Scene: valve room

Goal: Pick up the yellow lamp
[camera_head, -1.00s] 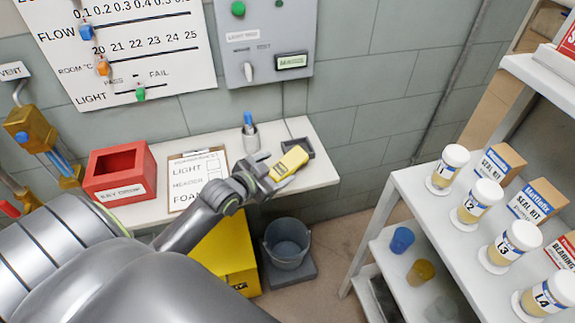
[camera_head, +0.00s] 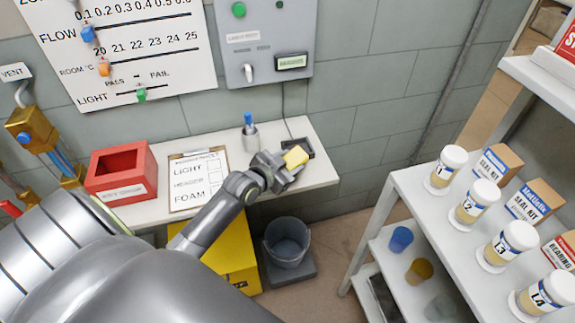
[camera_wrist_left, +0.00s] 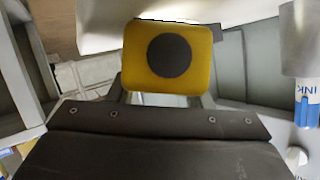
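The yellow lamp (camera_head: 295,156) is in my left gripper (camera_head: 284,164), at the right end of the white bench. In the left wrist view the lamp (camera_wrist_left: 140,72) shows end-on as a yellow block with a round black disc, between the fingers of the left gripper (camera_wrist_left: 165,92). The fingers look closed on it. In the head view the gripper hides part of the lamp. Behind it is a black tray (camera_head: 318,150) with a cable; I cannot tell whether the lamp touches it. My right gripper is not in view.
A pen cup (camera_head: 250,137), clipboard (camera_head: 196,208) and red box (camera_head: 122,195) are on the bench (camera_head: 318,178). Below are a yellow box (camera_head: 232,262) and a bucket (camera_head: 288,243). A white shelf (camera_head: 408,189) with several labelled jars stands at right.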

